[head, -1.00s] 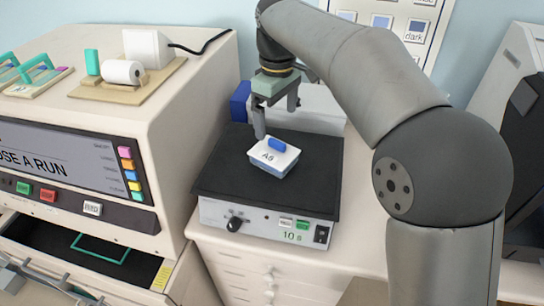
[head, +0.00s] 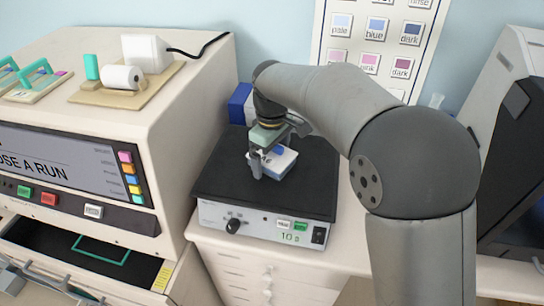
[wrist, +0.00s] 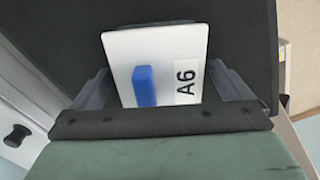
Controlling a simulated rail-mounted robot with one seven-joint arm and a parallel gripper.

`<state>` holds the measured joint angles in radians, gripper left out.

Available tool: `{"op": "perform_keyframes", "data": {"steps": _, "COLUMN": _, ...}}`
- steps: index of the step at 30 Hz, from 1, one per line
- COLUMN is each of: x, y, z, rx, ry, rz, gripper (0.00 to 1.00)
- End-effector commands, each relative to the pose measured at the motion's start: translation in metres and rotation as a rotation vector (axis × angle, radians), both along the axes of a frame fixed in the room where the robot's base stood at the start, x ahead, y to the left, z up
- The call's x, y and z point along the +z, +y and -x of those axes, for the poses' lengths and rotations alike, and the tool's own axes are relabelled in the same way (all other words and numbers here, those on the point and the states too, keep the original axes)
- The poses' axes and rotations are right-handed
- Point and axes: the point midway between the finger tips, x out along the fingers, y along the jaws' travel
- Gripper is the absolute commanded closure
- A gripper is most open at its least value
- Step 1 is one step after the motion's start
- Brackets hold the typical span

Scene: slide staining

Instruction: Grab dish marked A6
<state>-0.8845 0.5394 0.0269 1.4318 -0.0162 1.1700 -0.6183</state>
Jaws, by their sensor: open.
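The dish marked A6 (head: 284,163) has a white lid with a blue handle and sits on the black top of the shaker (head: 221,177). In the wrist view the dish (wrist: 117,60) shows its A6 label, with the blue handle (wrist: 145,86) beside it. My gripper (head: 268,172) is open above or around the near part of the dish and hides part of it. In the wrist view the gripper's fingers (wrist: 166,90) stand to the left and right of the dish, with visible gaps.
A staining machine (head: 75,170) with an open drawer stands to the left. A blue box (head: 240,103) is behind the shaker. A dark-screened device (head: 515,165) stands at the far right. A colour chart (head: 375,45) hangs on the wall.

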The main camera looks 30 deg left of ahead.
Motion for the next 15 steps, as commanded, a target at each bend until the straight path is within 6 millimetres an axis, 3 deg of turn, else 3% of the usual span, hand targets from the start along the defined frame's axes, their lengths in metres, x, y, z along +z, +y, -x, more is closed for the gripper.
{"op": "perform_keyframes", "data": {"steps": 2, "x": 0.0001, "y": 0.0, "z": -0.0001, "rx": 0.0, "ry": 0.0, "rz": 0.0, "gripper": 0.02}}
{"op": "perform_keyframes", "data": {"steps": 3, "x": 0.0002, "y": 0.0, "z": -0.0002, "rx": 0.0, "ry": 0.0, "rz": 0.0, "gripper": 0.07}}
{"op": "perform_keyframes", "data": {"steps": 8, "x": 0.0004, "y": 0.0, "z": -0.0003, "rx": 0.0, "ry": 0.0, "rz": 0.0, "gripper": 0.52}}
{"op": "perform_keyframes", "data": {"steps": 15, "x": 0.0011, "y": 0.0001, "z": -0.0004, "rx": 0.0, "ry": -0.001, "rz": -0.001, "gripper": 0.57}}
